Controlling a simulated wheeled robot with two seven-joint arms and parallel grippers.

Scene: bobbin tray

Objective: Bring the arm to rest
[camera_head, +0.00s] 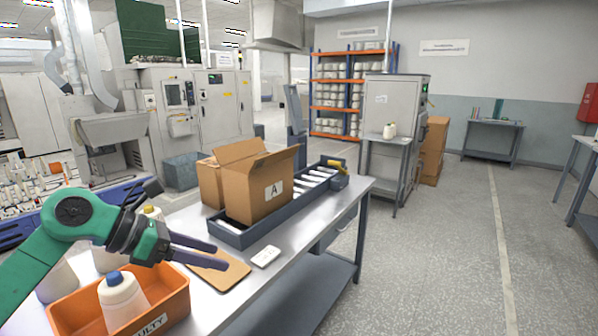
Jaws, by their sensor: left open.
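My left arm comes in from the left, green and black. Its gripper (210,254) is open and empty, with two dark fingers pointing right above the brown board (222,272) on the metal table. Below it, an orange bin (178,301) with a label ending in "ULTY" holds a white bobbin with a blue top (121,298). More pale bobbins stand behind the bin, partly hidden by my arm. My right gripper is not in view.
An open cardboard box marked A (255,200) stands in a dark tray (246,236) with white rollers. A small white device (265,257) lies near the board. The table's right end (352,190) is bare. Open floor (440,250) lies to the right.

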